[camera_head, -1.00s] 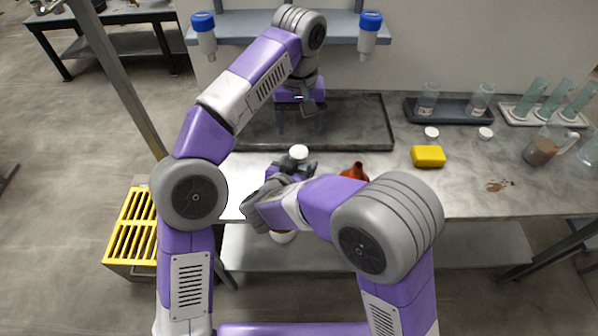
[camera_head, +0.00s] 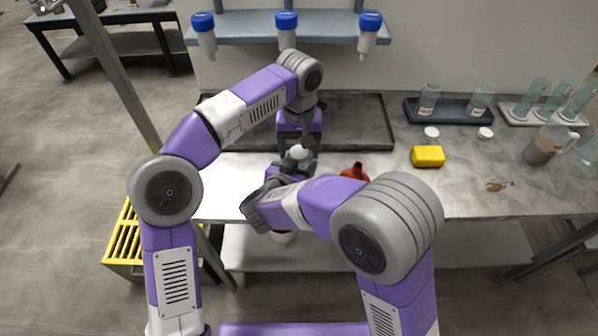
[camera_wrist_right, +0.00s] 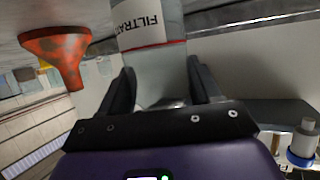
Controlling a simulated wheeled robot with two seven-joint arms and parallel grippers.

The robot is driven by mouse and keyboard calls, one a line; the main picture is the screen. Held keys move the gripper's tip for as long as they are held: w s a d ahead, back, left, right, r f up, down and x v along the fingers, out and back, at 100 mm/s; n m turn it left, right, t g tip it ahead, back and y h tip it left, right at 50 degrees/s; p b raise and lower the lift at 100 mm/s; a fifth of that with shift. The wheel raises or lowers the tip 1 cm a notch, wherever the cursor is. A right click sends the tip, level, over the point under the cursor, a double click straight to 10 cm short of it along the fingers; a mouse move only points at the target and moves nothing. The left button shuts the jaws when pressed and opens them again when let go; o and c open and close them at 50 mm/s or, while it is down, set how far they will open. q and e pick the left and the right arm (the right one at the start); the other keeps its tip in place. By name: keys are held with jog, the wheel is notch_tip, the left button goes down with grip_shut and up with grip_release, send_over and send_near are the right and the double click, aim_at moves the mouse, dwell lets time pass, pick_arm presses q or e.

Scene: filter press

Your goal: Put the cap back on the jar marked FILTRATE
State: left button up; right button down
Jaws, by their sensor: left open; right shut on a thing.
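The jar marked FILTRATE (camera_wrist_right: 150,30) is between the fingers of my right gripper (camera_wrist_right: 160,88), which is shut on it. Its label and a red line show in the wrist view. In the head view, a round white piece (camera_head: 299,153), which looks like a cap, shows at the right gripper's far end. I cannot tell whether it is seated on the jar. My left gripper (camera_head: 302,142) is open, pointing down directly at this white piece. Contact is unclear. My right forearm hides most of the jar in the head view.
Two white caps (camera_head: 431,133) (camera_head: 485,133) lie before a dark tray (camera_head: 450,115) of labelled open jars. A yellow sponge (camera_head: 428,156), an orange-red funnel (camera_head: 355,171) and a brown stain (camera_head: 498,186) are on the bench. Bottles with blue ends (camera_head: 287,20) hang from the shelf above.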

pick_arm(q)
jog(key=c, duration=1.1)
jog(key=m, duration=1.3)
jog(key=o, duration=1.2)
jog(key=shift+c, duration=0.2)
jog(key=shift+r, duration=2.25)
